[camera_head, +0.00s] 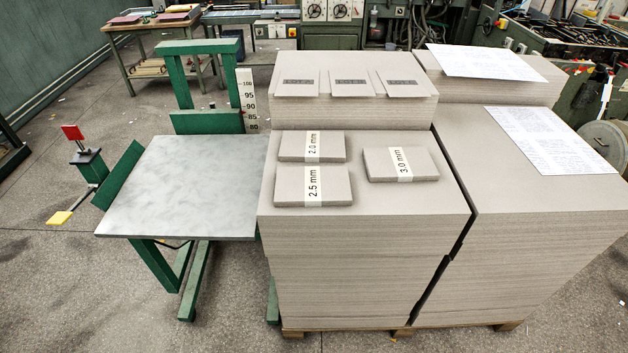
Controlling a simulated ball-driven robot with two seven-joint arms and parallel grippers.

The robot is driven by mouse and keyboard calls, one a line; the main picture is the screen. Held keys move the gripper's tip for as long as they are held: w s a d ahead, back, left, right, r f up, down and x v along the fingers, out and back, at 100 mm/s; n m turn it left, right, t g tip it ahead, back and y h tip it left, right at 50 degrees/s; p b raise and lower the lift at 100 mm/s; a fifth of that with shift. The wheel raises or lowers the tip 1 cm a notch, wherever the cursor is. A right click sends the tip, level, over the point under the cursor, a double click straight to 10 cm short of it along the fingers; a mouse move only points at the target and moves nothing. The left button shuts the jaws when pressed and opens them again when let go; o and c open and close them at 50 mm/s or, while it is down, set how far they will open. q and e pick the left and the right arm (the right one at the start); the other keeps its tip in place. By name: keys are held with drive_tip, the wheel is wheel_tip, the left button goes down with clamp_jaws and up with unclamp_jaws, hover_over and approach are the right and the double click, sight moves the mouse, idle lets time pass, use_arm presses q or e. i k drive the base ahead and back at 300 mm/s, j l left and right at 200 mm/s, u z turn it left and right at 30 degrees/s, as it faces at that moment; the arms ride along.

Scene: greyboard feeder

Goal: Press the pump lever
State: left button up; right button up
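A green lift table with a bare grey top (185,190) stands left of the board stacks. At its left side is a small green post (90,166) with a short black lever that has a red end plate (73,132). Below it, a yellow foot pedal (60,217) sticks out near the floor on a dark bar. I cannot tell for sure which of the red-ended lever and the yellow pedal is the pump lever. Both are unobstructed. Neither of my grippers is in view.
A height scale (246,98) stands on the table's green back frame. Tall greyboard stacks (360,250) on pallets fill the right, with labelled bundles (313,186) and paper sheets (535,138) on top. A side table (155,40) stands behind. The floor at left front is clear.

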sight(59, 218)
drive_tip(key=u, duration=0.4)
drive_tip(key=j+u, duration=0.15)
drive_tip(key=u, duration=0.2)
drive_tip(key=j+u, duration=0.1)
drive_tip(key=u, duration=0.3)
drive_tip(key=j+u, duration=0.1)
drive_tip(key=u, duration=0.25)
drive_tip(key=k+j, duration=0.05)
